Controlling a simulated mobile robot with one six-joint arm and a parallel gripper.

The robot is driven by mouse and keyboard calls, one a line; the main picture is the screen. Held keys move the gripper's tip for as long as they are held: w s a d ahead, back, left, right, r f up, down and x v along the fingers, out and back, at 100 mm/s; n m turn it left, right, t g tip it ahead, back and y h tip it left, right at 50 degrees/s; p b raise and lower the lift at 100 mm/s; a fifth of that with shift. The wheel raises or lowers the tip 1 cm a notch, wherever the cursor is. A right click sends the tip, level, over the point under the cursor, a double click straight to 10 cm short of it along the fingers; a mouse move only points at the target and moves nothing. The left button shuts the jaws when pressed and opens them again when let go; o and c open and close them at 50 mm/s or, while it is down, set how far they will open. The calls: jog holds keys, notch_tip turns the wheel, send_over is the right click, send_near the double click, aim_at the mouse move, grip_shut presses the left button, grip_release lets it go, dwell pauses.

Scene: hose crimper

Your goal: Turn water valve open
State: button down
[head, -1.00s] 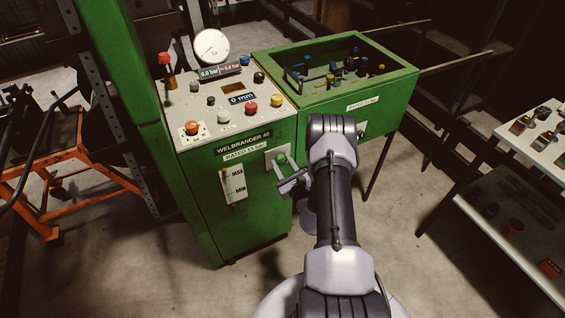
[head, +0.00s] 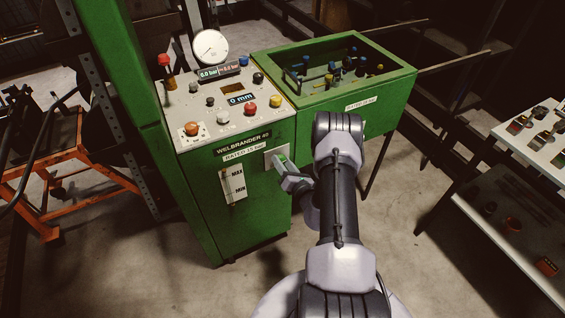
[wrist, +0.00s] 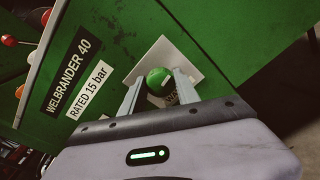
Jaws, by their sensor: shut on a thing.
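The water valve is a round green knob (wrist: 158,77) on a pale square plate (wrist: 155,58) on the front of the green machine (head: 233,225). The plate's lettering is partly hidden, with only "WA" showing. My gripper (wrist: 158,88) has one finger on each side of the knob and is shut on it. In the head view my gripper (head: 280,163) reaches the plate at the machine's upper right front, and the knob is mostly hidden there.
The control panel (head: 222,98) above has several coloured buttons, a round gauge (head: 210,47) and displays. A green open-topped box (head: 345,103) joins the right side. An orange stand (head: 75,185) is at left and a white shelf (head: 540,145) at right.

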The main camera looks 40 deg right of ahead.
jog(key=shift+d+m, duration=0.1)
jog(key=shift+m, duration=0.8)
jog(key=c, duration=0.9)
grip_release()
jog(key=shift+w, duration=0.1)
jog(key=p+v, duration=0.4)
jog(key=v, duration=1.3)
jog(key=shift+s+p, duration=0.3)
jog(key=shift+p, duration=0.1)
